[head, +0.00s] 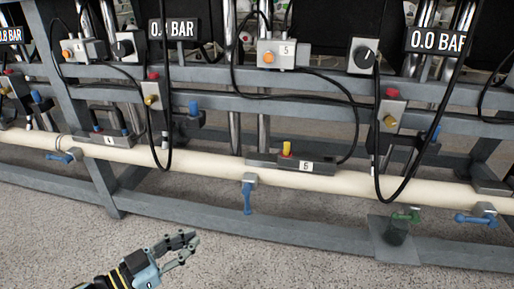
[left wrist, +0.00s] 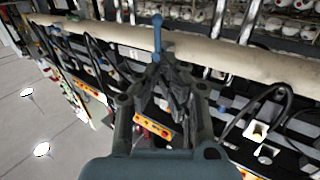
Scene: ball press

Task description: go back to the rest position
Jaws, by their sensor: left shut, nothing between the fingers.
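My left gripper (head: 190,246) shows at the bottom of the head view, low over the grey floor and in front of the press frame. Its fingers are shut with nothing between them. It stands apart from the frame and the pipe. In the left wrist view the gripper (left wrist: 178,88) points toward the press, with a blue valve handle (left wrist: 157,38) beyond it. My right gripper is in neither view.
A cream pipe (head: 215,158) runs along the grey frame. A black cable loop (head: 385,195) dangles at the right. A control box numbered 5 (head: 283,53) sits above. The carpeted floor (head: 300,262) is clear.

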